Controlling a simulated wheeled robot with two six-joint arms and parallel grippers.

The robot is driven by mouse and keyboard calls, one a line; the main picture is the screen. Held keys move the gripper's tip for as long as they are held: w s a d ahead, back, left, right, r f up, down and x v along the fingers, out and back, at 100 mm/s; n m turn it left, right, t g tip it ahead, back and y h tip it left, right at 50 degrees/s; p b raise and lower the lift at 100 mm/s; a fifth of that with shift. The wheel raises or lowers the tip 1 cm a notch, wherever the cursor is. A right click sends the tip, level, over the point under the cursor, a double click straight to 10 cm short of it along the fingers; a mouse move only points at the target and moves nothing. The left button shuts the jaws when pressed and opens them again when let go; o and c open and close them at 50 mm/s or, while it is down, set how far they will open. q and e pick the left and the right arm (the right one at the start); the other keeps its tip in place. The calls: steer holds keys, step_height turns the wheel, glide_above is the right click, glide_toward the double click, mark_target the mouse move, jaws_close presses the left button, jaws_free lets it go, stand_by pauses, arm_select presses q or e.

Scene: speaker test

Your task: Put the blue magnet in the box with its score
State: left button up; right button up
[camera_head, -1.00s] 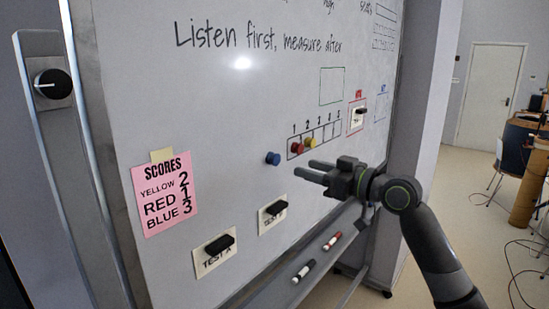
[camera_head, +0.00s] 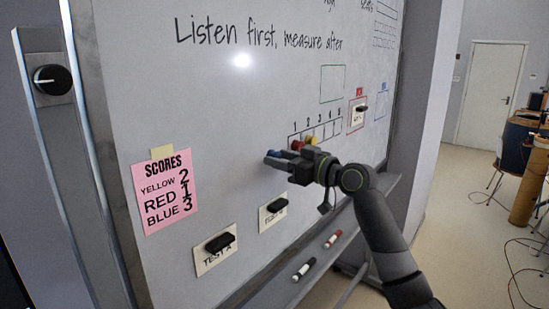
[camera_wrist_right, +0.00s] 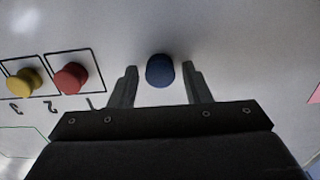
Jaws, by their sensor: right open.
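The blue magnet (camera_wrist_right: 160,70) is on the whiteboard, between the two fingertips of my open right gripper (camera_wrist_right: 160,84) in the right wrist view. In the head view the right gripper (camera_head: 279,158) partly covers the blue magnet (camera_head: 274,154). The red magnet (camera_head: 297,146) and yellow magnet (camera_head: 311,141) sit in the row of numbered boxes (camera_wrist_right: 95,54), in boxes 1 and 2. The pink scores note (camera_head: 164,191) reads yellow 2, red 1, blue 3. My left gripper is out of view.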

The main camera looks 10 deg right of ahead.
mark_target(278, 157)
steer(key=shift+c, duration=0.3)
steer(key=c, duration=0.7)
steer(key=shift+o, duration=0.2)
steer(key=shift+s+d, duration=0.15)
steer(key=shift+v, duration=0.8)
steer(key=shift+s, duration=0.1)
steer(key=shift+s+d, duration=0.5)
steer(key=shift+s+d, duration=0.1)
steer(key=shift+s, duration=0.1)
steer(key=shift+v, duration=1.5)
